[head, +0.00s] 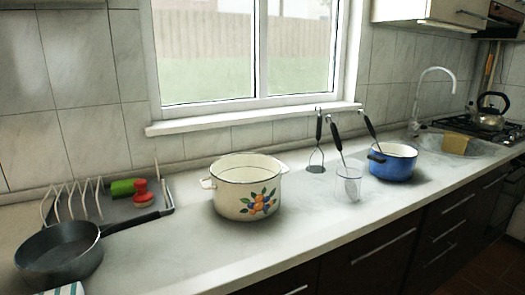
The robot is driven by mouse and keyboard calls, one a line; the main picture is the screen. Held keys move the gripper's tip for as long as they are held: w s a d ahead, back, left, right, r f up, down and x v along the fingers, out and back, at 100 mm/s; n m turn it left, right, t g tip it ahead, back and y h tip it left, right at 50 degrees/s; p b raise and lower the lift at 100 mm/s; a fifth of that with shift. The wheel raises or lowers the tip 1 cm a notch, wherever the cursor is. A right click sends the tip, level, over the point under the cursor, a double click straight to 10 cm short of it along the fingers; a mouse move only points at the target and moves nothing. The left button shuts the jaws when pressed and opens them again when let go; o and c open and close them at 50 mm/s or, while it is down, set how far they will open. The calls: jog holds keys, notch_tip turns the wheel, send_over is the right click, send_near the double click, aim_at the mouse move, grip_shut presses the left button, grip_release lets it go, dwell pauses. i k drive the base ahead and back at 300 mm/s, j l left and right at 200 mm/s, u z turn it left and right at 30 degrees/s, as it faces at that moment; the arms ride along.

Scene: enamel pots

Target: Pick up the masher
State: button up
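The masher (316,157) has a dark handle pointing up and a metal loop with a flat foot at the bottom. It appears to stand upright on the counter in the head view, between the cream pot and the clear cup. Its upper part overlaps the window sill and wall in the picture. My gripper is not in view.
A cream enamel pot (245,190) with a fruit design stands left of the masher. To its right are a clear cup (348,184) and a blue pot (392,162), each with a dark-handled utensil. A frying pan (60,258) sits far left. The front counter is mostly clear.

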aim_at(313, 169)
jog(key=u, duration=1.2)
jog(key=z, duration=1.55)
jog(key=l+u, duration=0.15)
jog(key=u, duration=0.55)
jog(key=i+l+u, duration=0.1)
jog(key=l+u, duration=0.3)
jog(key=l, duration=0.15)
jog(key=l+u, duration=0.4)
jog(key=l, duration=0.15)
jog(key=l+u, duration=0.15)
jog(key=l, duration=0.45)
jog(key=k+l+u, duration=0.1)
jog(key=l, duration=0.55)
jog(key=k, duration=0.05)
